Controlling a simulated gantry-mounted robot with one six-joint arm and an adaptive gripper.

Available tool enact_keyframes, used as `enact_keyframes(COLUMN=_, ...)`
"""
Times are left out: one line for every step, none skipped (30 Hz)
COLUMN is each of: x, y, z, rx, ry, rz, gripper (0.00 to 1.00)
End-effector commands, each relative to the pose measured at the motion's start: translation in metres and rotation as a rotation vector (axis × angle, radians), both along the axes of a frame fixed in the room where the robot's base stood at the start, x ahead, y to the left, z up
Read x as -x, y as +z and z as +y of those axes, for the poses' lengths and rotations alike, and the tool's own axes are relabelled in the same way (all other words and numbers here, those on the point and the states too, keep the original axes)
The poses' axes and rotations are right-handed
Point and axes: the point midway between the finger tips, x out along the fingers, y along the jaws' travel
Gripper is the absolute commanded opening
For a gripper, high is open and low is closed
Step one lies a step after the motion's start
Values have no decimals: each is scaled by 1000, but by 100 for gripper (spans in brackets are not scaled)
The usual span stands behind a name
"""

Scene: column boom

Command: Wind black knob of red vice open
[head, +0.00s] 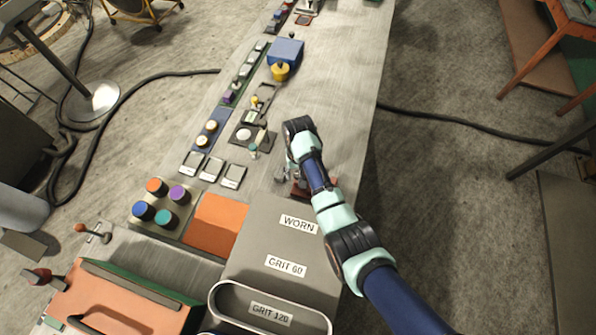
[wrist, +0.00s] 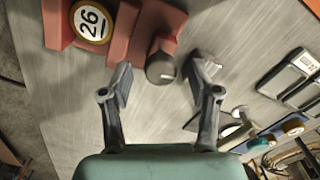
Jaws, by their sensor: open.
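The red vice (wrist: 117,30) is at the top of the wrist view, with a round white "26" label (wrist: 91,21) on it. Its dark knob (wrist: 161,66) sticks out from the red body toward my gripper (wrist: 163,78). My gripper is open, with one finger on each side of the knob. I see a gap between the knob and each finger, so it is not clamped. In the head view, a little of the red vice (head: 299,188) shows beside my arm. My arm hides most of it there, and the knob cannot be made out.
Square switches (head: 212,169) and a dark plate with a white button (head: 245,134) lie left of my arm. A grey box with "WORN" and "GRIT" labels (head: 262,240) stands nearer. The bench's right edge runs close by. Bare bench (head: 340,60) lies beyond.

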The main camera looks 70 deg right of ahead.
Motion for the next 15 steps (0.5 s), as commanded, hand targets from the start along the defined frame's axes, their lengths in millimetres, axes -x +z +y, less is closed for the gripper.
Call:
enact_keyframes(x=0, y=-1, z=0, rx=0, ry=0, rz=0, gripper=61)
enact_keyframes(x=0, y=-1, z=0, rx=0, ry=0, rz=0, gripper=61)
enact_keyframes(x=0, y=-1, z=0, rx=0, ry=0, rz=0, gripper=61)
enact_keyframes(x=0, y=-1, z=0, rx=0, ry=0, rz=0, gripper=61)
enact_keyframes(x=0, y=-1, z=0, rx=0, ry=0, rz=0, gripper=61)
enact_keyframes(x=0, y=-1, z=0, rx=0, ry=0, rz=0, gripper=61)
enact_keyframes(x=0, y=-1, z=0, rx=0, ry=0, rz=0, gripper=58)
enact_keyframes(x=0, y=-1, z=0, rx=0, ry=0, rz=0, gripper=53)
enact_keyframes(x=0, y=-1, z=0, rx=0, ry=0, rz=0, gripper=46)
enact_keyframes(x=0, y=0, z=0, rx=0, ry=0, rz=0, gripper=41)
enact_keyframes(x=0, y=0, z=0, rx=0, ry=0, rz=0, gripper=36)
enact_keyframes(x=0, y=0, z=0, rx=0, ry=0, rz=0, gripper=30)
enact_keyframes(x=0, y=0, z=0, rx=0, ry=0, rz=0, gripper=25)
enact_keyframes(x=0, y=0, z=0, rx=0, ry=0, rz=0, gripper=20)
enact_keyframes(x=0, y=0, z=0, rx=0, ry=0, rz=0, gripper=13)
